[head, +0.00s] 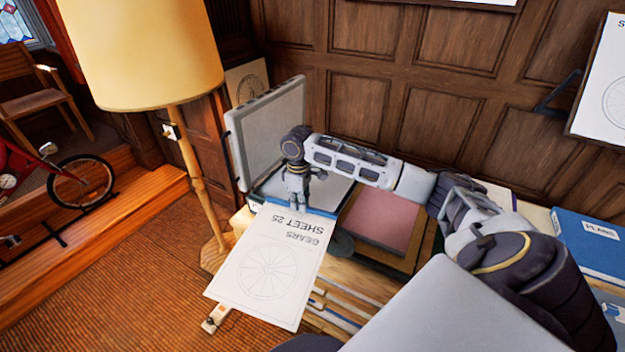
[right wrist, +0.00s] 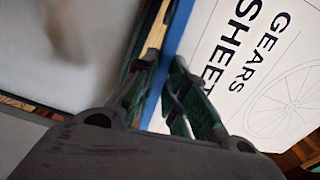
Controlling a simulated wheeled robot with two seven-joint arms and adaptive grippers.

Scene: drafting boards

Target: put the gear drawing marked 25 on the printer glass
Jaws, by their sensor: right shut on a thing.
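The gear drawing (head: 265,262) is a white sheet reading GEARS SHEET 25 with a spoked wheel on it. It hangs out over the front of the printer, upside down in the head view. My right gripper (head: 298,205) is shut on its blue-edged top border. The sheet also shows in the right wrist view (right wrist: 262,70), beside the fingers (right wrist: 165,85). The printer has its grey lid (head: 268,130) raised. Its pale glass (head: 335,192) lies just behind my gripper, partly hidden by my arm, and no sheet shows on its visible part. My left gripper is not in view.
A floor lamp (head: 150,55) stands left of the printer. A pink-topped stack (head: 378,220) lies right of the glass, under my arm. A blue PLANS folder (head: 590,245) is at far right.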

